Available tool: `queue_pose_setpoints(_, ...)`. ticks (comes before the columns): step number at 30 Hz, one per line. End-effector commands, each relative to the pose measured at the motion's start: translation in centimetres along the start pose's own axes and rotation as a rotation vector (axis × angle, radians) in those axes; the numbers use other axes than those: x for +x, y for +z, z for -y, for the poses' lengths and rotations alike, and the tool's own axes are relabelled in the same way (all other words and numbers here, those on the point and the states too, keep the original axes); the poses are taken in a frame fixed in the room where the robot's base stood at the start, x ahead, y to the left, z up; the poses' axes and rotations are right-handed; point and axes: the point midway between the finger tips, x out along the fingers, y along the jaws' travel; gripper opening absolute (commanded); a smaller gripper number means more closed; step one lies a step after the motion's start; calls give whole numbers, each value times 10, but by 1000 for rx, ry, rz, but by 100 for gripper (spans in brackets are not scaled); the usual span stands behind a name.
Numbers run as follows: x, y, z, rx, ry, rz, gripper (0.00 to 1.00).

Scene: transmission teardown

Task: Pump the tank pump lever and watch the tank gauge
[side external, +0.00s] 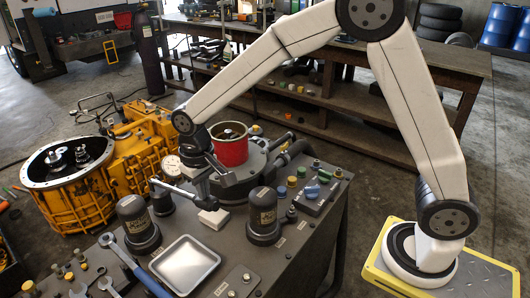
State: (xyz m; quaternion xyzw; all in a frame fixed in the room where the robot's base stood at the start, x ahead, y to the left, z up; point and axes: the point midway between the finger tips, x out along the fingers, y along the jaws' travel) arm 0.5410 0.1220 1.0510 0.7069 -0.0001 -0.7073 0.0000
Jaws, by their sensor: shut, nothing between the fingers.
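A metal bar that looks like the pump lever (172,190) runs sideways over the dark workbench, its left end free. A small round pale dial, likely the tank gauge (172,165), stands just behind it; its needle is too small to read. The pump's body is partly hidden behind my gripper.
Dark capped cylinders (137,222) and (264,215) stand on the workbench, with a white block (213,218) between them. A silver tray (185,264) and a blue-handled wrench (135,266) lie in front. A yellow transmission housing (140,155) stands behind left.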

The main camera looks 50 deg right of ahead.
Motion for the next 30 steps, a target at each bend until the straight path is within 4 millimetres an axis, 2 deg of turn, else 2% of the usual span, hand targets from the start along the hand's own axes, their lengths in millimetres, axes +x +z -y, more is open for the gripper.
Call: queue_pose_setpoints(30,70,0,0,0,0,-2,0)
